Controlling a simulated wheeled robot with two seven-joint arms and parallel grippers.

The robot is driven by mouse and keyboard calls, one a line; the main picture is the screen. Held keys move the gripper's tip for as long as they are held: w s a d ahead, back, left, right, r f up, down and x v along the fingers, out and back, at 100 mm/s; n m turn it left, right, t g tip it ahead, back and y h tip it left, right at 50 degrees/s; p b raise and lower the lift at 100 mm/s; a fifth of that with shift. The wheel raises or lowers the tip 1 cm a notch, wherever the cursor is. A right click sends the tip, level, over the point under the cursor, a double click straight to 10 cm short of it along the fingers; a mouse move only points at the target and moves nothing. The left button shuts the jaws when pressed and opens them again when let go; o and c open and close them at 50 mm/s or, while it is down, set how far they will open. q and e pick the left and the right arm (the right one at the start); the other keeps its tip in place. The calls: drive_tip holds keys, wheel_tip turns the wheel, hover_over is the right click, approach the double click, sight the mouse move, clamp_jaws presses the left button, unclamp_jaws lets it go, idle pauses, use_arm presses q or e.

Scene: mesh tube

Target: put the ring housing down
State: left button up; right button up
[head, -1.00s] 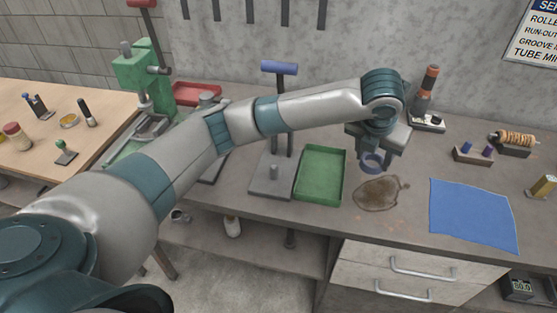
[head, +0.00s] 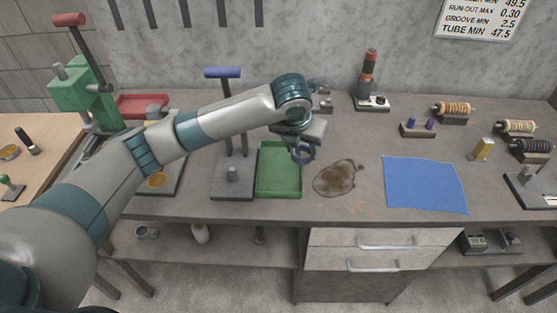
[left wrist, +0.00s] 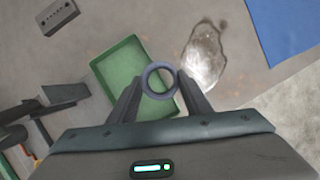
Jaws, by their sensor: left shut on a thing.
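The ring housing is a small blue-grey ring (head: 304,158). My left gripper (head: 301,149) is shut on it and holds it in the air, by the right edge of the green tray (head: 279,190). In the left wrist view the ring housing (left wrist: 147,73) sits between the two fingertips of the left gripper (left wrist: 158,83), in front of the tray's right side (left wrist: 130,46). The exact height of the ring above the bench cannot be told. My right gripper is in neither view.
A brown stain (head: 338,178) lies right of the tray, then a blue mat (head: 424,185). A press with a blue handle (head: 234,185) stands left of the tray. Behind are a small block with purple pegs (head: 418,129) and an orange-topped device (head: 370,90). Bench around the stain is clear.

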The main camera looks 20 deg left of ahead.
use_arm(q)
drive_tip(key=a+f, duration=0.1)
drive_tip(key=a, duration=0.1)
drive_tip(key=a+f+p, duration=0.1)
drive_tip(key=a, duration=0.1)
drive_tip(key=a+f, duration=0.1)
drive_tip(key=a, duration=0.1)
drive_tip(key=shift+w+a+f+p, duration=0.1)
drive_tip(key=shift+a+f+p, duration=0.2)
drive_tip(key=shift+f+p, duration=0.1)
wheel_tip(320, 180, down, 3)
drive_tip(key=shift+f+p, duration=0.2)
drive_tip(key=shift+p, duration=0.6)
drive_tip(key=shift+f, duration=0.3)
drive_tip(key=o, duration=1.3)
drive_tip(key=shift+f, duration=0.15)
